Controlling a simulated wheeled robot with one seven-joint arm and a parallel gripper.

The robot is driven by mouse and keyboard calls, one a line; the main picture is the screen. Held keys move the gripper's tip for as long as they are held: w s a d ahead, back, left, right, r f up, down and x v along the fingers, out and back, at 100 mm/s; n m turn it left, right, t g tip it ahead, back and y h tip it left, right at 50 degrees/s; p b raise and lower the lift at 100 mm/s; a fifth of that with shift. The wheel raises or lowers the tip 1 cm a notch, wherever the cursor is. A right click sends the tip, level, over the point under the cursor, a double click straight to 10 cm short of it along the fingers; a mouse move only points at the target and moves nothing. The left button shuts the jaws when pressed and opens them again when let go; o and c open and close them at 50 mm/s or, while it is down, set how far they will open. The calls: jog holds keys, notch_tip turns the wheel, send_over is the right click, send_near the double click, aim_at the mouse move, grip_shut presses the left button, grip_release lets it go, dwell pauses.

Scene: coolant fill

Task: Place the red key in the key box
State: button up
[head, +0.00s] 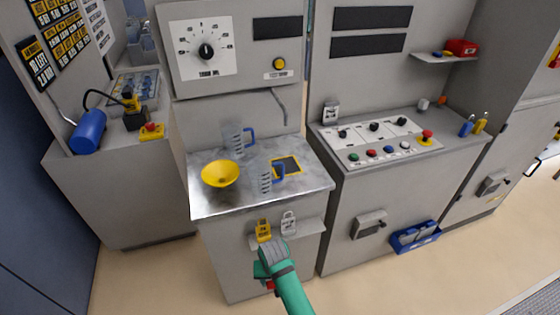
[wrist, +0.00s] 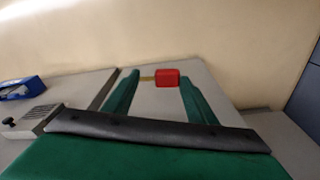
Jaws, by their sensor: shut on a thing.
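The red key (wrist: 167,78) is between my fingertips in the wrist view, with a red block-shaped head and a small brass-coloured part at its left. My gripper (wrist: 158,80) is shut on it. In the head view, a bit of red (head: 270,286) shows beside my green gripper, low in front of the middle cabinet. No label marks a key box. A grey box with a dark knob (head: 369,224) is on the right cabinet's front, and an open blue bin (head: 415,236) is beside it. The wrist view shows a grey slotted box (wrist: 33,120) and the blue bin (wrist: 20,88) at left.
A yellow padlock (head: 264,232) and a grey padlock (head: 289,223) are at a small ledge just above my gripper. A yellow funnel (head: 221,174) and clear jugs with blue handles stand on the metal worktop (head: 215,203). Floor in front of the cabinets is clear.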

jog(key=shift+w+a+r, duration=0.15)
jog(key=shift+w+a, duration=0.05)
jog(key=shift+a, duration=0.05)
jog(key=shift+s+d+f, duration=0.35)
jog(key=shift+s+f, duration=0.15)
jog(key=shift+s, duration=0.15)
jog(key=shift+s+d+f, duration=0.4)
jog(key=shift+s+f, duration=0.15)
jog(key=shift+s, duration=0.15)
jog(key=shift+s+d+f, duration=0.35)
jog(key=shift+s+f, duration=0.15)
jog(key=shift+s, duration=0.15)
jog(key=shift+d, duration=0.1)
